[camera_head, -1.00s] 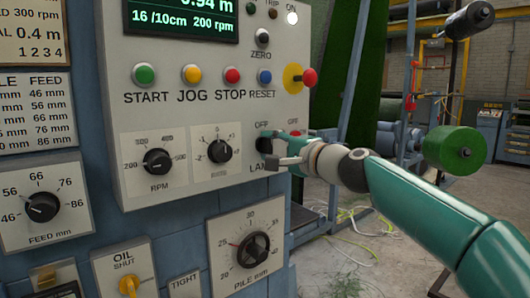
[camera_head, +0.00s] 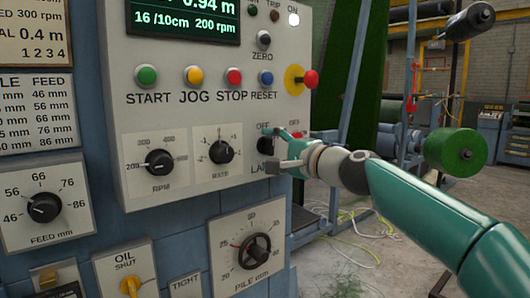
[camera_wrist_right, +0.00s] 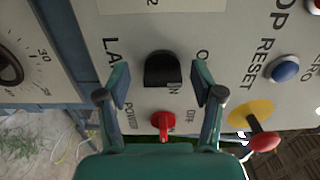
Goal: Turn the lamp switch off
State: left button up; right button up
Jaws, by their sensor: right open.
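The lamp switch is a black knob (camera_wrist_right: 162,70) on the grey control panel, beside the LAMP lettering. It also shows in the head view (camera_head: 264,143), partly hidden by my right gripper. My right gripper (camera_wrist_right: 160,84) is open, with one finger on each side of the knob. Gaps show between the fingers and the knob in the wrist view. In the head view the right gripper (camera_head: 273,150) reaches in from the right, close to the panel face. My left gripper is not in view.
A red power switch (camera_wrist_right: 162,124) sits close to the knob, between the gripper's fingers. A red mushroom button on a yellow plate (camera_head: 296,78) and the blue RESET button (camera_head: 265,76) are nearby. A green roll (camera_head: 455,151) stands farther right.

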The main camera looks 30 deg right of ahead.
jog(key=s, duration=1.1)
jog(key=shift+s+d, duration=0.4)
jog(key=shift+d, duration=0.05)
